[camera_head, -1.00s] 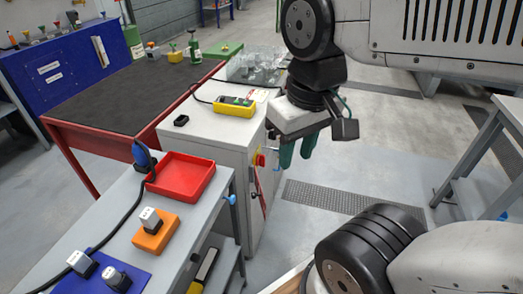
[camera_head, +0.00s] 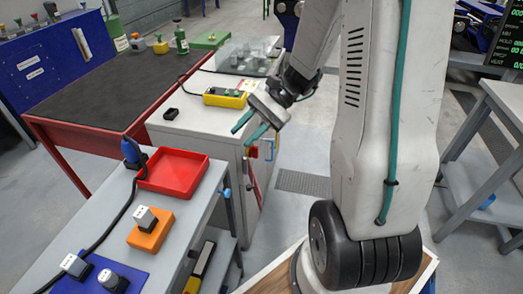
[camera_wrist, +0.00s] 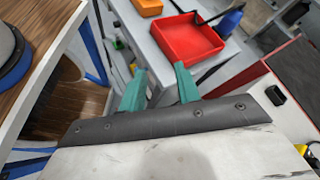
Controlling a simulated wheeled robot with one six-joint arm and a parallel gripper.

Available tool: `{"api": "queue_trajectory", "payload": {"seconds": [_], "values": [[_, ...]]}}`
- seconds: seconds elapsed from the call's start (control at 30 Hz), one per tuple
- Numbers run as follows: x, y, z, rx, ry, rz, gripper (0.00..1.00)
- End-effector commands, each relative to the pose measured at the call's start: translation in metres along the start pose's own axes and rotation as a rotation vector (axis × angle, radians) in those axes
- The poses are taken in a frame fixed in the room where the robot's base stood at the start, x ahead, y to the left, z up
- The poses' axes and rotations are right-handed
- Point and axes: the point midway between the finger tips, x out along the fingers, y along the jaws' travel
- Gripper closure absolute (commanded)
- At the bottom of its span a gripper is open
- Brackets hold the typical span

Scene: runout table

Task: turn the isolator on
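The isolator (camera_head: 254,152), a small red and yellow switch, is on the side of the grey cabinet (camera_head: 222,150). It is small and partly hidden in the head view, so its handle position cannot be told. My gripper (camera_head: 247,128) is above it and slightly left, by the cabinet's top edge, with teal fingers pointing down and left. In the wrist view the two fingers (camera_wrist: 161,88) are apart with nothing between them. The isolator cannot be made out in the wrist view.
A yellow button box (camera_head: 225,98) and a small black block (camera_head: 171,114) sit on the cabinet top. A red tray (camera_head: 200,178) and an orange block (camera_head: 151,232) are on the grey bench at left.

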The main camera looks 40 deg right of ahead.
Motion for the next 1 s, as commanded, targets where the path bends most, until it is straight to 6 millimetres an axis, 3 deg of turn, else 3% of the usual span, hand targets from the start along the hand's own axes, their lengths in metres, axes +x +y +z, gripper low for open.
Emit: {"api": "queue_trajectory", "payload": {"seconds": [0.03,0.27,0.4,0.6,0.8,1.0], "values": [[-0.004,0.001,-0.02,0.059,-0.027,-0.066,0.67],[-0.026,0.01,-0.105,0.289,-0.123,-0.389,0.67],[-0.039,0.029,-0.16,0.422,-0.168,-0.592,0.67],[-0.052,0.065,-0.225,0.575,-0.207,-0.84,0.67],[-0.056,0.088,-0.257,0.65,-0.22,-0.968,0.67],[-0.049,0.081,-0.264,0.662,-0.223,-0.989,0.67]]}}
